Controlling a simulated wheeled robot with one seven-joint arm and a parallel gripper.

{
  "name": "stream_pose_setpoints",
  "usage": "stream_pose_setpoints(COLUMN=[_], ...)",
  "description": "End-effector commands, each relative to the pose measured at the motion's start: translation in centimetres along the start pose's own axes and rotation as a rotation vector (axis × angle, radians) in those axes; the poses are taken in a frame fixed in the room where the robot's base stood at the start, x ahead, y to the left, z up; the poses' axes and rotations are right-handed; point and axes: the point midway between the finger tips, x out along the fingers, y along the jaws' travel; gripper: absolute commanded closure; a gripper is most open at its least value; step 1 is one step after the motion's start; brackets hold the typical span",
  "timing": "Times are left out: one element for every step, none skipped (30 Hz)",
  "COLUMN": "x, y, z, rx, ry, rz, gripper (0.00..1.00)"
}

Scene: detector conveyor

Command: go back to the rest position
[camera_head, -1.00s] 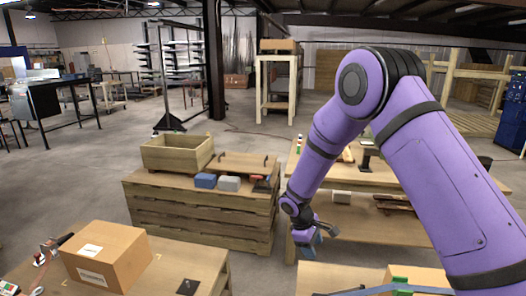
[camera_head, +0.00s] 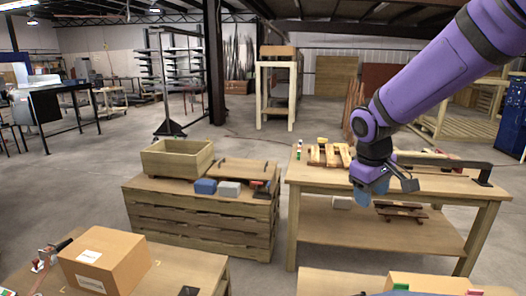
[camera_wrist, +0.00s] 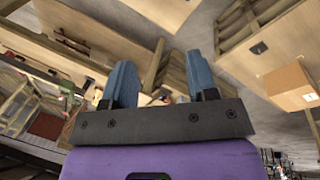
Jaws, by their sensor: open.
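My gripper (camera_head: 364,192) hangs at the end of my raised purple arm in the head view, in front of the right wooden table (camera_head: 440,188). Its blue fingers point down near the table's front edge. In the wrist view the two blue fingers (camera_wrist: 162,82) stand well apart, with no held object visible between them. The gripper is open. I cannot tell from the head view how far it is from the table.
A slatted wooden crate stand (camera_head: 200,215) at centre left carries an open wooden box (camera_head: 178,158), a blue block (camera_head: 205,186) and a grey block (camera_head: 229,188). A cardboard box (camera_head: 105,262) sits on the front-left table. Open floor lies behind the tables.

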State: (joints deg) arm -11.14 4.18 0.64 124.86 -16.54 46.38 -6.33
Motion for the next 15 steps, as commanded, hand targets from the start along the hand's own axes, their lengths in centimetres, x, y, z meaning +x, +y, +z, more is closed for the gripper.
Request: stream_pose_setpoints(x=[-1.1,-1.7,-2.5,-3.0,-3.5,-4.2,-4.7,-5.2,-5.8,-6.2,-6.6,-7.2,-7.6,-7.9,-8.4], y=[0.2,0.3,0.4,0.4,0.5,0.5,0.5,0.5,0.5,0.4,0.3,0.3,0.2,0.1,0.0], z=[1.1,1.6,2.4,3.0,3.6,4.4,5.1,5.7,6.5,7.1,7.7,8.5,9.2,9.8,10.6], rx=[0.026,0.042,0.063,0.077,0.093,0.114,0.129,0.143,0.162,0.177,0.191,0.211,0.226,0.24,0.259], ry=[0.017,0.025,0.037,0.045,0.053,0.064,0.073,0.082,0.094,0.103,0.112,0.124,0.132,0.141,0.153], rz=[0.0,-0.002,-0.005,-0.006,-0.008,-0.011,-0.013,-0.014,-0.016,-0.019,-0.021,-0.023,-0.026,-0.029,-0.032], gripper=[0.47,0.47,0.47,0.47,0.47,0.47,0.47,0.47,0.47,0.47,0.47,0.47,0.47,0.47,0.47])
